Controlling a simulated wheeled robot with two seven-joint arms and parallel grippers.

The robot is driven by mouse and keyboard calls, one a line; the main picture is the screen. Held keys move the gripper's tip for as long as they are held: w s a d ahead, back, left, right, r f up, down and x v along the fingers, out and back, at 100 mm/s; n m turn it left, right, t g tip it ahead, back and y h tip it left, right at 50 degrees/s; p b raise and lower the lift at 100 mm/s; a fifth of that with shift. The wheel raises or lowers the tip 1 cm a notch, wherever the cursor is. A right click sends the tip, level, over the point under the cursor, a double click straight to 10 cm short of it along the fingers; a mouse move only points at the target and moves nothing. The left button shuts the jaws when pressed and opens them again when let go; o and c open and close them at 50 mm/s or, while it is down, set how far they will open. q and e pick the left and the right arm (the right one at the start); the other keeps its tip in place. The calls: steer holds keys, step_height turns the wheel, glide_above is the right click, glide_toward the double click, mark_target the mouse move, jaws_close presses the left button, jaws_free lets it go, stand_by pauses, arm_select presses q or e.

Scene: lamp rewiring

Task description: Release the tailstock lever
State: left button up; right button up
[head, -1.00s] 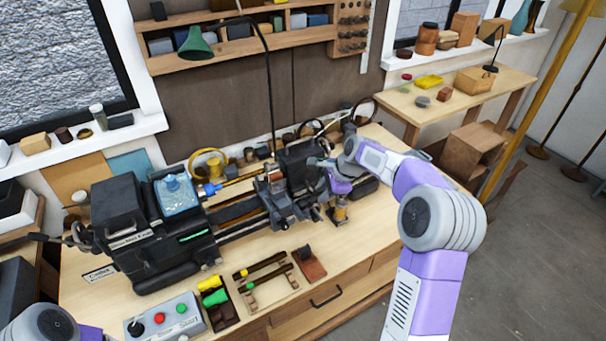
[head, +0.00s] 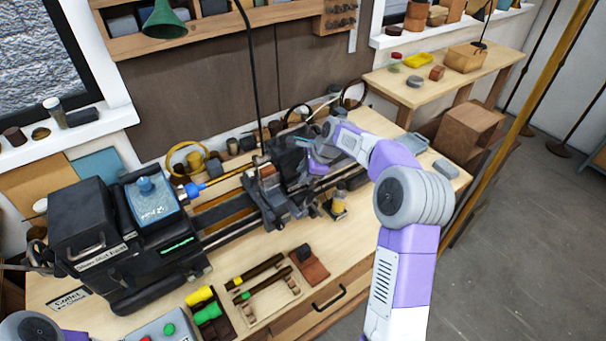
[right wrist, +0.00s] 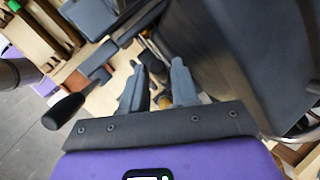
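The tailstock (head: 289,158) is the dark block on the right part of the lathe bed in the head view. My right gripper (head: 311,162) is at its right side, and the arm partly hides that side. In the right wrist view, the two grey fingers of my right gripper (right wrist: 158,82) are apart, close to a large dark body (right wrist: 225,60). A lever with a black knob (right wrist: 64,111) shows left of the fingers and apart from them. I cannot tell whether it is the tailstock lever. My left gripper is out of view.
The lathe headstock (head: 90,235) stands at the left of the bench. A wooden rack with rods (head: 265,290) and a brown stand (head: 310,268) lie in front of the bed. A small yellow-topped bottle (head: 339,203) stands near the tailstock. The bench front right is clear.

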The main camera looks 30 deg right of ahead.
steer(key=shift+f, duration=0.25)
steer(key=shift+a, duration=0.1)
jaws_close()
